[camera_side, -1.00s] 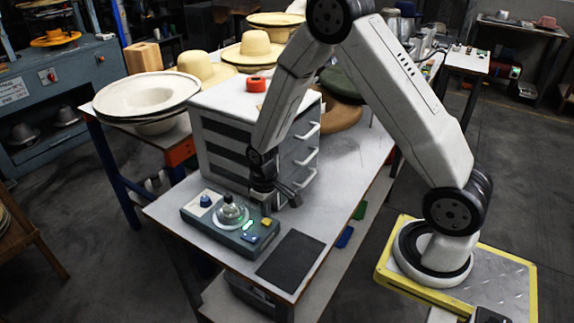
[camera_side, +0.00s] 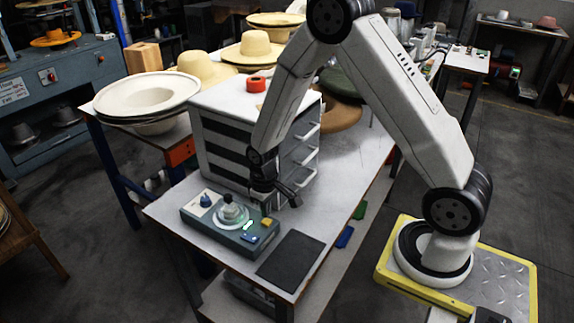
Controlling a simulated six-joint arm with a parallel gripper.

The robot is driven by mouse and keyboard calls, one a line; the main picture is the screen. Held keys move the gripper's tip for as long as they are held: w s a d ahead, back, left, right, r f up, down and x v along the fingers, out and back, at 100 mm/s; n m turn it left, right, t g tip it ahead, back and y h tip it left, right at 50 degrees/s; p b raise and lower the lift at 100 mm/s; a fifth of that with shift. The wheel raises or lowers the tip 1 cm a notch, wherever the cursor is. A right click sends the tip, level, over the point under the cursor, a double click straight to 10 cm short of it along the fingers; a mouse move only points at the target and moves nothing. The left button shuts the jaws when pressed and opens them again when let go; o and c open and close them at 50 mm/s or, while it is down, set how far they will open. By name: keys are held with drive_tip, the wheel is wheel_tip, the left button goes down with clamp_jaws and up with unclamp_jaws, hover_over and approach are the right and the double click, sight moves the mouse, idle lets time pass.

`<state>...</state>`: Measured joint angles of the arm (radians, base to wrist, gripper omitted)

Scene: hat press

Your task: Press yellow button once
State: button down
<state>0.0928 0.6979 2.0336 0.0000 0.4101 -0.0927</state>
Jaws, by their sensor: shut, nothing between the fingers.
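The yellow button (camera_side: 266,222) is a small block at the right end of the grey-blue control box (camera_side: 222,233), which lies on the white table. A blue button (camera_side: 250,238) and a lit green strip (camera_side: 248,225) are close beside it. My gripper (camera_side: 294,202) is shut and empty. It is above the table, behind and to the right of the yellow button, apart from it, in front of the drawer cabinet. The yellow button is in plain view.
The white drawer cabinet (camera_side: 222,115) stands just behind my gripper with a red roll (camera_side: 256,84) on top. A dark flat mat (camera_side: 291,259) lies right of the control box. A round knob (camera_side: 232,212) and a blue knob (camera_side: 205,200) rise from the box.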

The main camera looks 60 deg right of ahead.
sight(267, 221)
drive_tip(key=shift+f, duration=1.25)
idle(1.6)
drive_tip(key=shift+r, duration=1.5)
drive_tip(key=shift+r, duration=2)
idle(1.7)
